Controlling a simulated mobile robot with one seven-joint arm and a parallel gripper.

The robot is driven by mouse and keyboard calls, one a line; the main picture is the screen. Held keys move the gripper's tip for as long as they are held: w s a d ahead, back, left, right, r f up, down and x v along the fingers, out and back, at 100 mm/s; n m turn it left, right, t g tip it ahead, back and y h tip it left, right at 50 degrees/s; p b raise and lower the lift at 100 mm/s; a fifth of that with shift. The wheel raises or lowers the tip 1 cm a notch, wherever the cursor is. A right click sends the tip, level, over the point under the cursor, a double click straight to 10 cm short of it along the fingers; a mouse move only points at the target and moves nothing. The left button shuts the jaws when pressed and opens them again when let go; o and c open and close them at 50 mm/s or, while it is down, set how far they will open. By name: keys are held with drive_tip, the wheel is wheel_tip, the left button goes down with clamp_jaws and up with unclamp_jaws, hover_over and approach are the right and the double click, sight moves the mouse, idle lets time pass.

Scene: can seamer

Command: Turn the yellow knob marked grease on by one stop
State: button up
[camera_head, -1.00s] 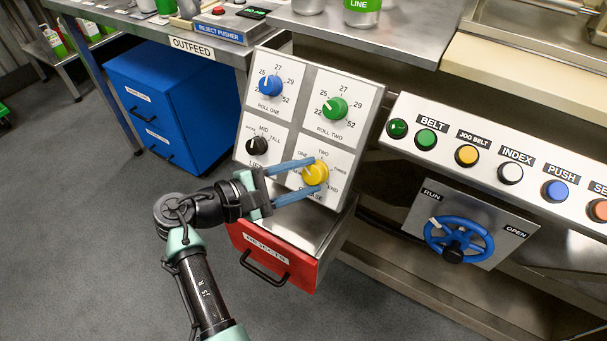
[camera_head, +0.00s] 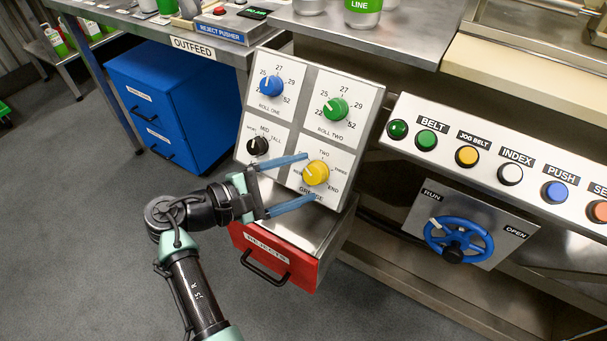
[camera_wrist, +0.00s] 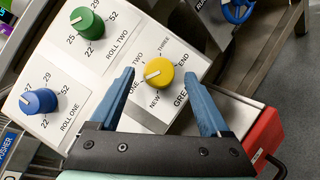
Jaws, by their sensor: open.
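The yellow grease knob (camera_head: 317,173) sits on the lower right plate of the tilted control panel (camera_head: 283,165). Its white pointer line points up and left in the head view. In the wrist view the yellow knob (camera_wrist: 158,74) shows whole, its pointer towards the ONE mark, with NEW, TWO, THREE and END around it. My gripper (camera_head: 309,176) is open and empty, its blue fingers reaching towards the knob from the left, one above and one below. In the wrist view the fingers (camera_wrist: 160,75) stand either side of the knob with visible gaps.
Close by are the black lifter knob (camera_head: 257,146), green roll two knob (camera_head: 335,108) and blue roll one knob (camera_head: 271,86). A red rejects drawer (camera_head: 270,258) is below. A button panel (camera_head: 490,165) and blue handwheel (camera_head: 458,240) stand right.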

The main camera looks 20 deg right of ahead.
drive_tip(key=p+v, duration=0.2)
drive_tip(key=v, duration=0.9)
drive_tip(key=shift+a, duration=0.3)
drive_tip(key=w+a+r+m+t+y, duration=0.1)
drive_tip(key=w+r+m+t+y, duration=0.3)
drive_tip(key=r, duration=0.5)
drive_tip(key=w+r+m+t+y, duration=0.1)
drive_tip(key=w+r+t+y, duration=0.5)
drive_tip(key=r, duration=0.3)
drive_tip(key=s+r+m+t+y, duration=0.1)
drive_tip(key=s+r+m+t, duration=0.2)
drive_tip(key=r, duration=0.6)
drive_tip(key=s+r+t+y, duration=0.1)
drive_tip(key=s+r+t, duration=0.3)
drive_tip(key=r, duration=0.5)
drive_tip(key=s+r+m+t+y, duration=0.25)
drive_tip(key=s+r+t, duration=0.45)
drive_tip(key=s+r, duration=0.6)
wheel_tip(320, 180, up, 25)
drive_tip(key=a+p, duration=0.1)
drive_tip(key=p, duration=2.5)
drive_tip(key=shift+r, duration=0.25)
